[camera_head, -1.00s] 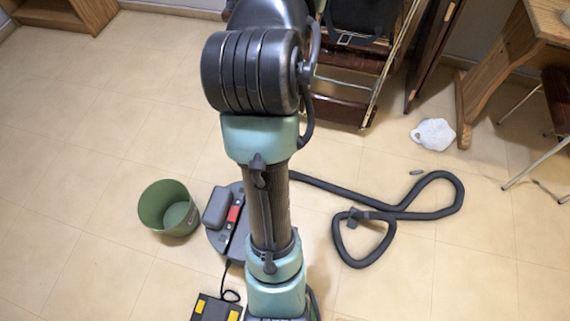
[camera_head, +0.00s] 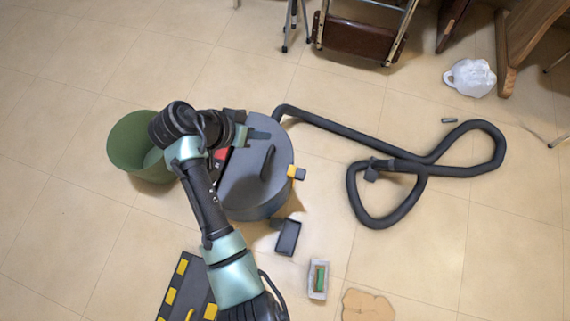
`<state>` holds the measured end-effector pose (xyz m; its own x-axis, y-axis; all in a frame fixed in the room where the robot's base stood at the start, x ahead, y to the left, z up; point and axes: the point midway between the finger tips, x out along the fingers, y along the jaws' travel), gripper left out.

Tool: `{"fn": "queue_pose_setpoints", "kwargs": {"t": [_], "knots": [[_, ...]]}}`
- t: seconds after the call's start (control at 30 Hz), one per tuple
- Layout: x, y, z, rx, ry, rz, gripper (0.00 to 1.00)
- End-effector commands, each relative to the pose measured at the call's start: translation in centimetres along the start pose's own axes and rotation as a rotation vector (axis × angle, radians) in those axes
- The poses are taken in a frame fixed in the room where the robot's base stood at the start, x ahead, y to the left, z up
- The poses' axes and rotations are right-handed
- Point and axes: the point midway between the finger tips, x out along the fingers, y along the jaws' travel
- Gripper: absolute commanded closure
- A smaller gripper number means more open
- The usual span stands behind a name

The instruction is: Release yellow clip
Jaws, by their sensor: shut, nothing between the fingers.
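A yellow clip (camera_head: 292,171) with a dark grey tab sits on the right side of the round grey vacuum canister (camera_head: 262,178). My arm reaches up from the bottom and bends over the canister's left part. My gripper (camera_head: 260,131) is at the arm's end, over the canister's far rim, up and to the left of the clip and apart from it. It is small and dark here; it is shut and holds nothing. The canister's left side is partly hidden by my arm.
A green bucket (camera_head: 133,146) stands left of the canister, partly behind my arm. A black hose (camera_head: 440,168) loops across the floor at right. A dark tray (camera_head: 288,237), a small box (camera_head: 318,280) and a brown flat piece (camera_head: 367,305) lie in front.

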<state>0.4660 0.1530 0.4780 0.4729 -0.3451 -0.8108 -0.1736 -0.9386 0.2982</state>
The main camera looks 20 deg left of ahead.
Motion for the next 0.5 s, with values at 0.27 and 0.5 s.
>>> {"fn": "queue_pose_setpoints", "kwargs": {"t": [0.27, 0.5], "knots": [[4.3, -0.4, 6.8, -0.036, -0.073, 0.125, 1.00], [4.3, -0.3, 7.2, -0.039, -0.080, 0.138, 1.00]]}}
